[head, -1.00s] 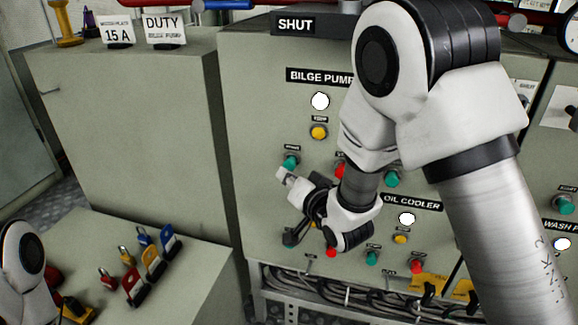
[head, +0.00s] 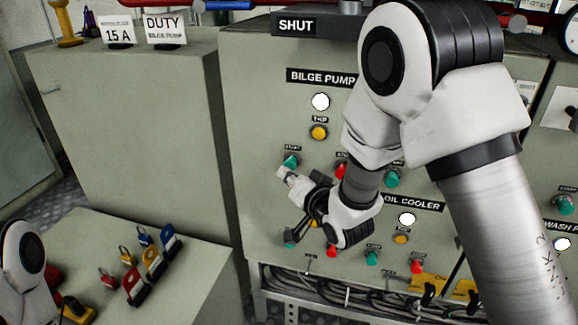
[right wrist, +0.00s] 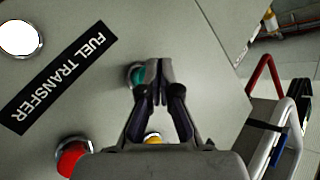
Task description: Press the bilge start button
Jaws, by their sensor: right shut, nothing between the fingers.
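The bilge start button (head: 291,160) is a green button on the grey panel, below the BILGE PUMP label (head: 320,77) and left of a red button (head: 341,171). My right gripper (head: 284,173) is at the panel just below the green button in the head view. In the right wrist view the gripper (right wrist: 152,68) is shut and empty. Its fingertips partly cover the green button (right wrist: 137,75) from the right. I cannot tell whether they touch it. Only a link of my left arm shows at the left edge; its gripper is out of view.
The FUEL TRANSFER label (right wrist: 58,78) and a white lamp (right wrist: 20,38) are close by in the wrist view. The OIL COOLER label (head: 414,204) and more buttons sit lower right. Padlocks and tags, including a blue one (head: 167,244), are on the cabinet at lower left.

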